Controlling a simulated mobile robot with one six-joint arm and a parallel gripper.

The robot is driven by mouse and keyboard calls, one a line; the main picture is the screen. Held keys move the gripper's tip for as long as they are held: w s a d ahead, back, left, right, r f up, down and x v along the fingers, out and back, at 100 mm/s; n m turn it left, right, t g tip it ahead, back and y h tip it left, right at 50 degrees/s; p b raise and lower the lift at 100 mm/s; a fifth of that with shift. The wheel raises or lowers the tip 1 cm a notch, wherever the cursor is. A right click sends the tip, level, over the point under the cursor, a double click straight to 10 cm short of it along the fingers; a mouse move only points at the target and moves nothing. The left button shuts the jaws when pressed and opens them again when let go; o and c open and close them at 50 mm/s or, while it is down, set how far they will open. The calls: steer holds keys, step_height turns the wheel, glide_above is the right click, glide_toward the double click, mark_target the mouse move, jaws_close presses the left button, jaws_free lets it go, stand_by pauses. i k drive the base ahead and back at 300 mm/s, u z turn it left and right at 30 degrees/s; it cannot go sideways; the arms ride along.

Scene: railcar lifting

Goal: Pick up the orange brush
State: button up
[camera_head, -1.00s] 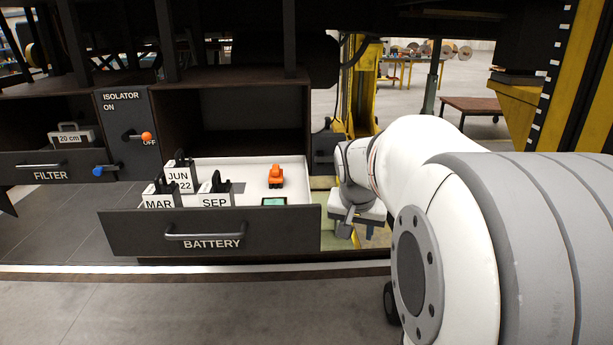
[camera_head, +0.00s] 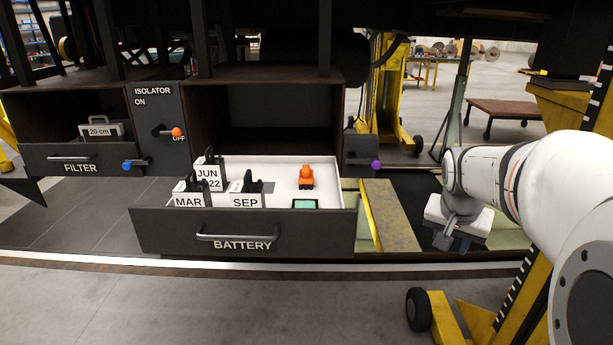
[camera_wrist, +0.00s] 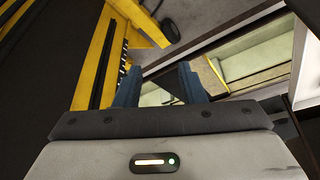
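A small orange object (camera_head: 306,177), which looks like the orange brush, sits on the white floor of the open BATTERY drawer (camera_head: 320,228), toward its right side. Its exact shape is too small to tell. My gripper (camera_head: 452,243) is outside the drawer, to its right, pointing downward, well apart from the orange object. In the wrist view, the two dark blue fingers (camera_wrist: 158,88) stand apart with nothing between them. The orange object is not visible in the wrist view.
White blocks marked JUN 22 (camera_head: 210,178), MAR (camera_head: 190,200) and SEP (camera_head: 246,200) stand in the drawer's left part. A teal-screened device (camera_head: 305,204) lies near its front. A yellow jack (camera_head: 440,318) stands on the floor at right. Open floor lies before the drawer.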

mark_target(305, 174)
steer(key=z, duration=0.05)
steer(key=i, duration=1.45)
steer(key=u, duration=1.1)
